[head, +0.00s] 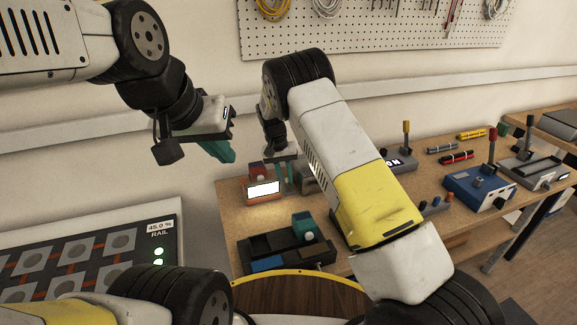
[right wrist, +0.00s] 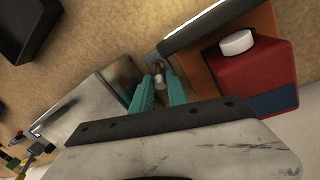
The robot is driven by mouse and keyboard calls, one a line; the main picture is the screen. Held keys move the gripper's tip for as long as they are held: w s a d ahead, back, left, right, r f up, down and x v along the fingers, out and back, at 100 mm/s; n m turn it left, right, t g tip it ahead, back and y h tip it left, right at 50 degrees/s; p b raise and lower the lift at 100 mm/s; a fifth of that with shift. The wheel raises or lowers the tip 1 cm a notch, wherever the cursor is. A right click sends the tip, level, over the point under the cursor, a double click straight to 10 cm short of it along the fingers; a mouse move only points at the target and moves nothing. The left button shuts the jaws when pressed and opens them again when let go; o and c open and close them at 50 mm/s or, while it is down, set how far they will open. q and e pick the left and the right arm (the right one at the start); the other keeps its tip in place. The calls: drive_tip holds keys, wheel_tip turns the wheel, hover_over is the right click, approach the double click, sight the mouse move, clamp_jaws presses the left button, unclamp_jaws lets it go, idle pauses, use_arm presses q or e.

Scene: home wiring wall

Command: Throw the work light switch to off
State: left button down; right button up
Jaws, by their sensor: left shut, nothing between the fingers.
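The work light (head: 263,189) is an orange box with a glowing white panel, at the left of the bench. My right gripper (head: 285,178) is down beside its right side, fingers pointing down. In the right wrist view its teal fingers (right wrist: 159,91) stand apart, with a small metal lever (right wrist: 158,72) between their tips. I cannot tell whether they touch it. My left gripper (head: 220,151) is shut and empty, raised in front of the wall, left of the light.
A dark tray (head: 286,250) with a teal block stands in front of the light. A blue box (head: 478,188) with a lever and other devices stand to the right. A rail panel (head: 90,255) is at lower left. My right arm hides the bench middle.

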clamp_jaws()
drive_tip(key=shift+s+d+r+t+y, duration=0.15)
drive_tip(key=shift+s+t+y, duration=0.15)
drive_tip(key=shift+t, duration=0.35)
drive_tip(key=shift+s+d+t+y, duration=0.1)
drive_tip(key=shift+s+t+y, duration=0.15)
drive_tip(key=shift+t, duration=0.4)
drive_tip(key=shift+o, duration=1.3)
unclamp_jaws()
drive_tip(key=v, duration=0.7)
drive_tip(key=shift+s+r, duration=0.15)
drive_tip(key=shift+r, duration=0.25)
